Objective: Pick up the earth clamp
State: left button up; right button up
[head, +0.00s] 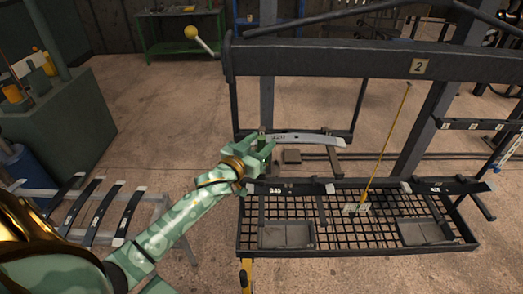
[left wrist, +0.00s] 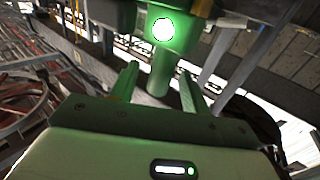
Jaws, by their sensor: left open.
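My left gripper (head: 258,146) is open at the left side of the rack, by the end of a curved spring leaf. In the left wrist view its two green fingers (left wrist: 158,90) stand on either side of a green cylinder. That green cylinder (left wrist: 159,72) hangs below a green block with a bright round light and appears to be between the fingers, not gripped. I cannot tell for sure that it is the earth clamp. In the head view a small dark green upright piece (head: 262,134) shows at the fingertips, partly hidden by them. My right gripper is not in view.
The dark rack (head: 360,58) marked 2 stands over a mesh tray (head: 330,238) with two shallow grey pans. A yellow rod or line (head: 387,140) slants down into the tray. Curved leaves lie on a light stand (head: 150,215) at the left. Open floor lies behind.

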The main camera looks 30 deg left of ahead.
pick_arm(q)
jog(key=shift+w, duration=0.55)
jog(key=shift+s, duration=0.15)
jog(key=shift+c, duration=1)
grip_shut()
